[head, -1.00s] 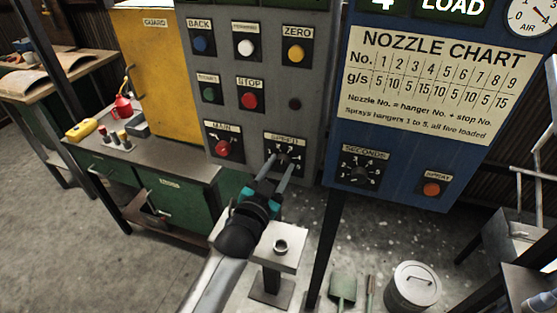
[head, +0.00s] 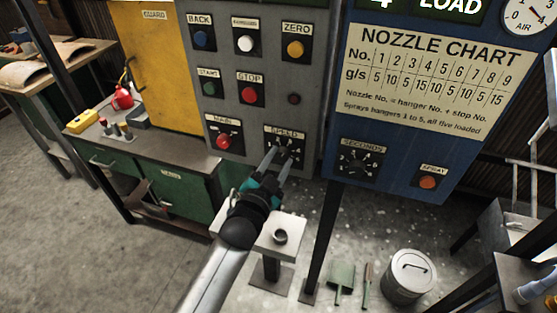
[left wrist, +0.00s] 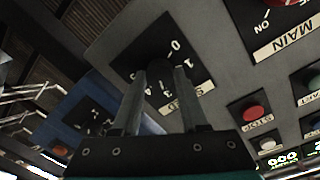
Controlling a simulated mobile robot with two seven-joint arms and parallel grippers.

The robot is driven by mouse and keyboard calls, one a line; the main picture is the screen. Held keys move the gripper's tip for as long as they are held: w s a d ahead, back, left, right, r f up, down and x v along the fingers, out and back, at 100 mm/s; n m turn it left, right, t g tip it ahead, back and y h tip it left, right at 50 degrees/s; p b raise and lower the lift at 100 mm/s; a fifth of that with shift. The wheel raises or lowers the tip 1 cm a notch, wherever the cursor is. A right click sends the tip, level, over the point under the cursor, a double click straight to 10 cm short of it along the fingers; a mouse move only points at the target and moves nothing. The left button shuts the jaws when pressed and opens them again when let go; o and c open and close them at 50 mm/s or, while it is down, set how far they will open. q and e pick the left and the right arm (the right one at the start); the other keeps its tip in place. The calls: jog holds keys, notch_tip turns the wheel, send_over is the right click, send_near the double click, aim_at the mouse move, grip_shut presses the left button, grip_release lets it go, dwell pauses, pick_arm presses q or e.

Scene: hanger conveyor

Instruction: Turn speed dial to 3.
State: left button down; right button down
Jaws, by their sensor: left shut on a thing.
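The speed dial (head: 285,147) is a black knob on a black plate with white numbers, low on the grey control panel (head: 270,110). My left gripper (head: 280,155) reaches up to it from below, with one finger on each side of the knob. In the left wrist view the fingers (left wrist: 160,78) are shut on the dark knob (left wrist: 159,70). Numbers including 0, 1, 3 and 4 show around it there. The fingers hide part of the plate, and I cannot read the dial's setting. My right gripper is not in view.
The red main switch (head: 223,142) is left of the dial, and the red stop button (head: 249,95) is above. The blue panel with the seconds dial (head: 361,163) stands to the right. A small stand (head: 290,236) is below my left arm, and a lidded bin (head: 409,274) stands on the floor.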

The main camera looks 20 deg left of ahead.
pick_arm(q)
jog(key=shift+c, duration=2.2)
grip_release()
jog(key=s+a, duration=0.1)
jog(key=s, duration=1.4)
jog(key=shift+r, duration=0.3)
jog(key=s+d+f+n+g+b, duration=0.1)
jog(key=s+f+g+b, duration=0.3)
jog(key=f, duration=1.4)
jog(key=s+f+n+g+b, duration=0.15)
jog(key=s+f+g, duration=0.35)
jog(key=f, duration=1.2)
jog(key=s+a+f+n+g+b, duration=0.1)
jog(key=s+a+f+g+b, duration=0.1)
jog(key=s+f, duration=0.7)
jog(key=s+a+f+n+g+y+b, duration=0.1)
jog(key=s+a+f+g+b, duration=0.1)
jog(key=s+f+g, duration=0.3)
jog(key=s+f, duration=0.4)
jog(key=s, duration=0.5)
jog(key=shift+a+f+n+g, duration=0.2)
jog(key=shift+f+n+g, duration=0.05)
jog(key=shift+n+g, duration=0.1)
